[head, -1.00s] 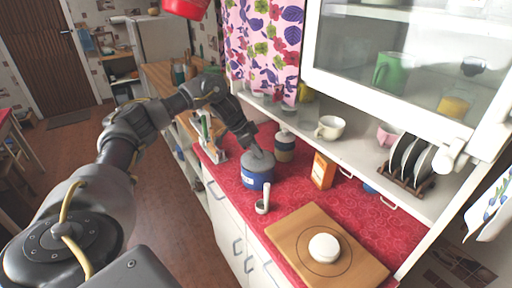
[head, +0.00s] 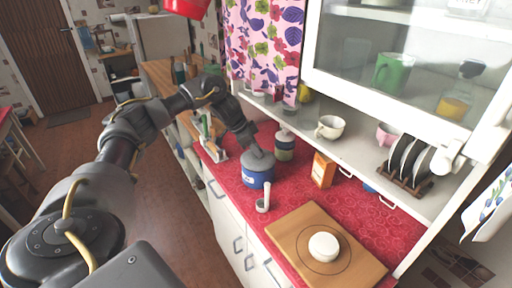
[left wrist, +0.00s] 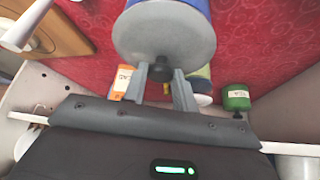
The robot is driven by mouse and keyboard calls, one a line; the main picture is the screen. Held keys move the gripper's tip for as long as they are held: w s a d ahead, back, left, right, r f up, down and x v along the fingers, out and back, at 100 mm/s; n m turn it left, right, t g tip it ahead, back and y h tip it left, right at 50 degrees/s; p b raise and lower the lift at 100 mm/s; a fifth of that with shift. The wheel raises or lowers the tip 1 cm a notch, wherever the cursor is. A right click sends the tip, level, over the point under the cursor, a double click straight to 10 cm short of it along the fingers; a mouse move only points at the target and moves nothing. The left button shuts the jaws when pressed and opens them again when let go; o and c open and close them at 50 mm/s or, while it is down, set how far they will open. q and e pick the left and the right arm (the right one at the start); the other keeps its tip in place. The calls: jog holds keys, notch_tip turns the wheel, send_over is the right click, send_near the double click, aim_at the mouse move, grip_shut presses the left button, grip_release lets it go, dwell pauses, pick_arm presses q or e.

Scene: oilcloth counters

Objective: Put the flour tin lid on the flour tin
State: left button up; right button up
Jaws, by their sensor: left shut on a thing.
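The flour tin (head: 257,179) is a blue round tin on the red counter. The grey flour tin lid (head: 259,160) lies over its top. In the left wrist view the lid (left wrist: 165,32) is a grey disc with a dark knob, and a strip of the blue tin (left wrist: 198,5) shows behind it. My left gripper (head: 252,145) reaches down to the lid from the upper left. In the left wrist view its fingers (left wrist: 161,73) are shut on the lid's knob. I cannot tell whether the lid is fully seated. My right gripper is not in view.
A banded jar (head: 284,147) stands just behind the tin, an orange carton (head: 323,170) to its right. A white-handled spoon (head: 263,198) is in front. A wooden board (head: 290,232) with a white round object (head: 323,246) lies near. The shelf (head: 350,152) overhangs the counter's back.

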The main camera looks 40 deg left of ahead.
pick_arm(q)
jog(key=shift+f, duration=0.25)
dwell(0.3)
jog(key=o, duration=1)
jog(key=shift+o, duration=0.2)
jog(key=shift+r+p, duration=0.1)
jog(key=shift+p, duration=0.2)
notch_tip(320, 180, up, 6)
jog(key=p, duration=0.6)
jog(key=shift+p, duration=0.4)
jog(key=shift+d, duration=0.1)
